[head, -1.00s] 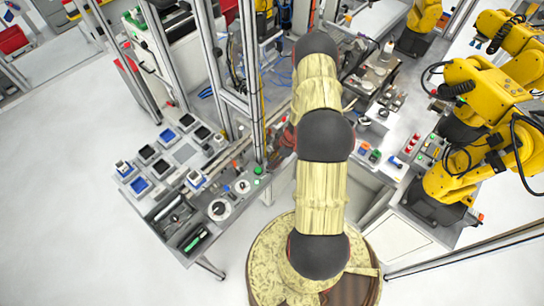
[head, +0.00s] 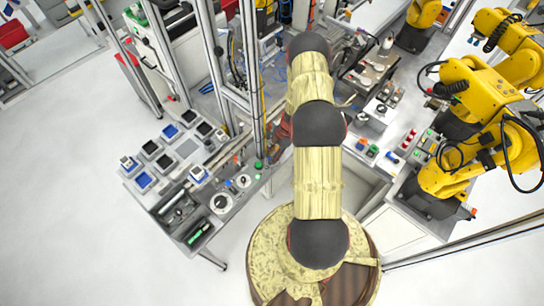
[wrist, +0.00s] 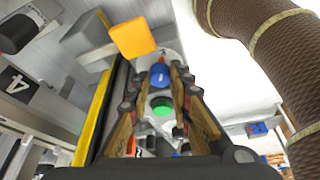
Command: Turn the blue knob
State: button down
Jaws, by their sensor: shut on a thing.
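The blue knob (wrist: 161,75) shows in the wrist view between the two fingers of my gripper (wrist: 161,70). The fingers are closed in on it from left and right. A green round button (wrist: 162,106) lies below the knob in the picture, also between the fingers. In the head view my arm blocks sight of the knob, and the gripper cannot be made out clearly there.
An orange block (wrist: 133,37) is close to the left fingertip. A workbench (head: 240,205) with trays and dials stands left of my arm, with metal posts (head: 208,65) rising behind. Yellow robot arms (head: 470,95) stand at the right. Open floor (head: 70,220) is at the left.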

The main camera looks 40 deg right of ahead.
jog(key=c, duration=1.9)
grip_release()
jog(key=v, duration=1.2)
